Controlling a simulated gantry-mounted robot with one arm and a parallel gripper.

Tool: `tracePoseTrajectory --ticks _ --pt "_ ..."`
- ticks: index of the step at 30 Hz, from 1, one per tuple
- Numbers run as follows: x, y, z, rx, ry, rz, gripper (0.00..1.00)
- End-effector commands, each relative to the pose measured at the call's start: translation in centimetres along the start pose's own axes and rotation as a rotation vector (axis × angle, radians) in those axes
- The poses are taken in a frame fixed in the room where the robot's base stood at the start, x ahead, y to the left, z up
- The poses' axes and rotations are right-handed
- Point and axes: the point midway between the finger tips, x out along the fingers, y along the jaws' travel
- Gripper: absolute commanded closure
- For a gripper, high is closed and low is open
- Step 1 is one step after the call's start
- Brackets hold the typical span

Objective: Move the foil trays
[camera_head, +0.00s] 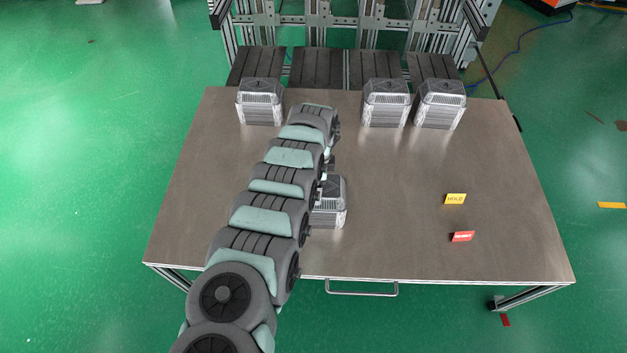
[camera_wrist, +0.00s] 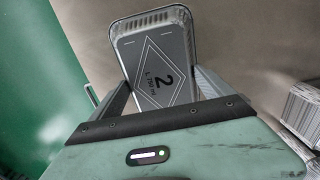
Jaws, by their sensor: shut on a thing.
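My gripper (camera_wrist: 161,80) is shut on a silver foil tray (camera_wrist: 150,22) in the wrist view, one finger on each side. A stack of foil trays (camera_head: 330,214) stands mid-table, partly hidden behind my arm. More stacks stand at the back: one at the left (camera_head: 260,108), one right of centre (camera_head: 385,110), one farther right (camera_head: 438,110). A striped tray stack (camera_wrist: 303,112) also shows at the right of the wrist view.
The grey table (camera_head: 400,240) is bare across its front right, apart from a yellow "HOLD" sign (camera_head: 455,199) and a red sign (camera_head: 462,236). Dark slatted panels (camera_head: 318,70) and a metal frame stand behind the back edge. A handle (camera_head: 362,293) juts from the front edge.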

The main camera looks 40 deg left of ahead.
Motion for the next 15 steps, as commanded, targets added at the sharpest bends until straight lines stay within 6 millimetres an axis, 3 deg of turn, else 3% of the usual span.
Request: tracePoseTrajectory --ticks 14,15 --pt "0.14 0.20 -0.41 0.005 0.000 0.003 0.81" --pt "0.15 0.20 -0.40 0.005 0.000 0.003 0.08"
